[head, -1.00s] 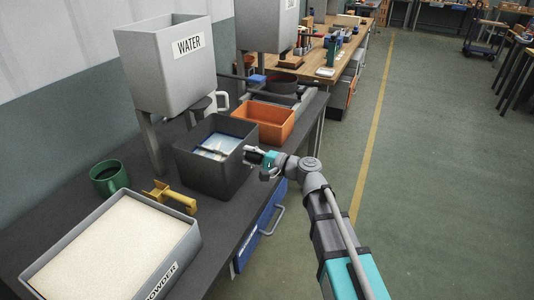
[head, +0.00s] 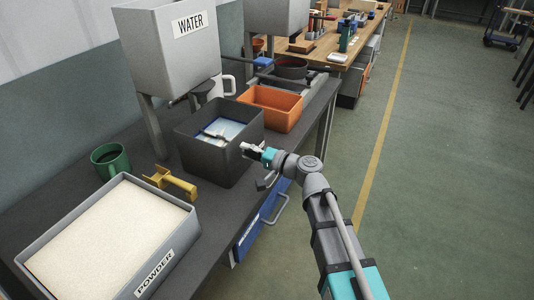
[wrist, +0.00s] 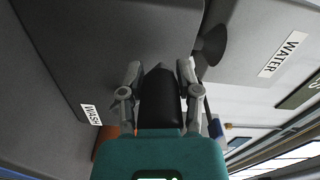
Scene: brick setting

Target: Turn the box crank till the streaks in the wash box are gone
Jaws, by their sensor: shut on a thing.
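The wash box (head: 215,165) is a dark grey open box on the bench, and its WASH label (wrist: 91,114) shows in the wrist view. Inside it lies a pale liquid (head: 230,130) with white and light blue areas, and a dark paddle bar shows over it. My gripper (head: 246,147) is at the right outer side of the box. In the wrist view my gripper (wrist: 160,85) is shut on the black crank handle (wrist: 160,100), one finger on each side. The rest of the crank is mostly hidden in the head view.
An orange bin (head: 270,108) stands just behind the box. A grey WATER hopper (head: 165,50) stands at the back left. The floor to the right is clear.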

